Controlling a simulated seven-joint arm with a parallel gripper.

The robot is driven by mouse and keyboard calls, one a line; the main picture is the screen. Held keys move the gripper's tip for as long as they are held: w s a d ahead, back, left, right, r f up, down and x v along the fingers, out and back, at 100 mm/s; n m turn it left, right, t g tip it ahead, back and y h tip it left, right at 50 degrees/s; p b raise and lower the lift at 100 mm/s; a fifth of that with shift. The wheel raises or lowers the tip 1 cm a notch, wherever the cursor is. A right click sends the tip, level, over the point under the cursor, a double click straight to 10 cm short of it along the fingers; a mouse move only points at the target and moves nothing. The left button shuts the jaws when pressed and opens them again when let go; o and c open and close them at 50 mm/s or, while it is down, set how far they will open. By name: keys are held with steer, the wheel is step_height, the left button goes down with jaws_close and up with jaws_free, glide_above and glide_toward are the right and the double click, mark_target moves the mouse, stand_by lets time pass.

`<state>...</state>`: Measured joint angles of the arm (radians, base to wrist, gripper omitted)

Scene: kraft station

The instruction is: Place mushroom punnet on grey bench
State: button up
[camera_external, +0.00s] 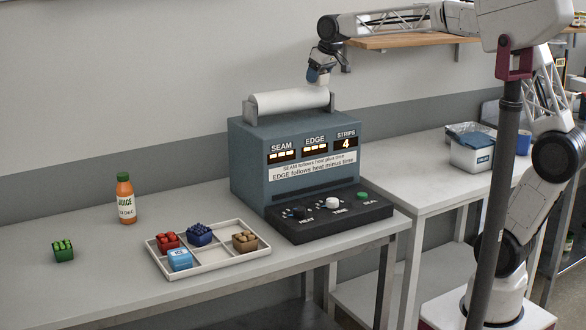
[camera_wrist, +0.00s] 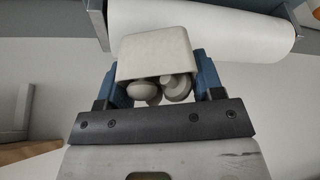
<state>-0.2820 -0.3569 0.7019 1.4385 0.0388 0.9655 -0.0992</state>
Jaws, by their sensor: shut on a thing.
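My gripper (camera_wrist: 158,82) is shut on the mushroom punnet (camera_wrist: 155,48), a cream tub with pale round mushrooms showing at its near side in the wrist view. A blue finger stands on each side of it. In the external view my gripper (camera_external: 318,75) is raised just above the white roll on top of the sealing machine; the punnet cannot be made out there. A grey-topped bench (camera_external: 110,262) runs along the wall at left. Another pale grey bench (camera_external: 425,175) stands at right; I cannot tell which one the task names.
The blue-grey machine (camera_external: 250,165) with its roll (camera_external: 290,100) stands on the left bench. A divided tray (camera_external: 205,268) holds several punnets. A juice bottle (camera_external: 125,200) and a green punnet (camera_external: 63,250) stand left. White tubs (camera_external: 472,155) stand on the right bench, whose front is clear.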

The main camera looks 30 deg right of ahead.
steer(key=a+r+n+y, duration=0.1)
steer(key=a+n, duration=0.2)
steer(key=a, duration=1.5)
steer(key=n+g+y, duration=0.1)
steer(key=n+g, duration=0.5)
steer(key=n, duration=0.9)
glide_above(227, 236)
steer(key=d, duration=0.1)
step_height(227, 236, down, 31)
steer(key=shift+w+d, duration=0.2)
steer(key=shift+w, duration=0.05)
steer(key=shift+y, duration=0.3)
steer(key=shift+f, duration=3.35)
steer(key=shift+f, duration=0.3)
